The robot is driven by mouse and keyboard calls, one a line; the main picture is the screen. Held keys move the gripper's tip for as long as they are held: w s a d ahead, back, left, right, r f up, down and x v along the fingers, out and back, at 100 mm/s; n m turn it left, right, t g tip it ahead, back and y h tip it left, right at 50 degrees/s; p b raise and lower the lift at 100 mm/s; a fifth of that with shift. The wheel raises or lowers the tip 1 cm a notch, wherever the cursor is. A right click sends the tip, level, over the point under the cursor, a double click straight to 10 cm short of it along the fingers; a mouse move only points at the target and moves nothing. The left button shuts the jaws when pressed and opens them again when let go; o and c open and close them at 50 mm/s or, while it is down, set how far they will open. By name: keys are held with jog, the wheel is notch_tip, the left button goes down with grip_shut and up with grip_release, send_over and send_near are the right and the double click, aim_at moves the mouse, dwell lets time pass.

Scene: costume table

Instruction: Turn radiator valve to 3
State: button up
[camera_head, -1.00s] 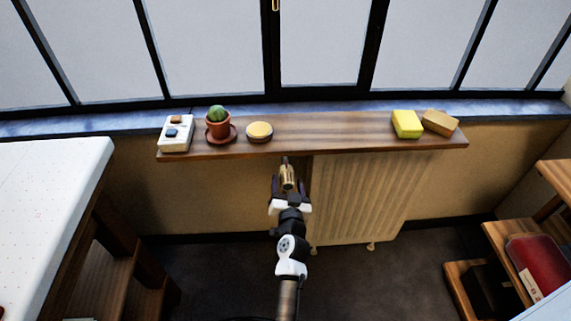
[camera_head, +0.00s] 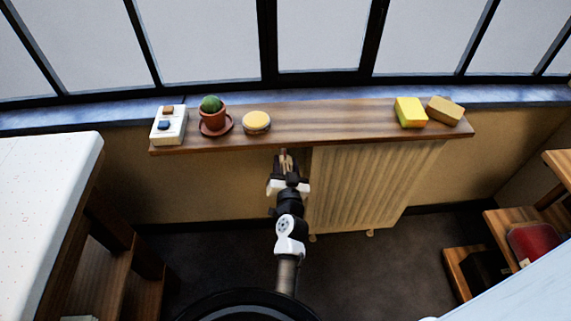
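The cream radiator (camera_head: 365,190) stands under the wooden shelf, against the wall. The brass-coloured valve (camera_head: 286,162) is at the radiator's upper left, just below the shelf's front edge, and is partly covered by my gripper. No numbers on the valve can be read. My gripper (camera_head: 288,168) points away from the camera at the valve. Its white and black body hides most of the fingers. I cannot tell whether the fingers touch the valve or are closed on it.
The shelf (camera_head: 330,125) overhangs the valve. It holds a white box (camera_head: 169,125), a potted cactus (camera_head: 213,115), a round tin (camera_head: 256,122), a yellow block (camera_head: 410,112) and a tan block (camera_head: 445,110). A white table (camera_head: 45,200) is at left, wooden steps (camera_head: 515,225) at right.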

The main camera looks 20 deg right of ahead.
jog(key=c, duration=0.4)
jog(key=shift+c, duration=0.2)
jog(key=shift+m, duration=0.3)
jog(key=m, duration=0.5)
jog(key=m+p, duration=0.1)
jog(key=m, duration=0.5)
jog(key=shift+d, duration=0.1)
dwell(0.3)
jog(key=o, duration=1)
jog(key=shift+c, duration=0.2)
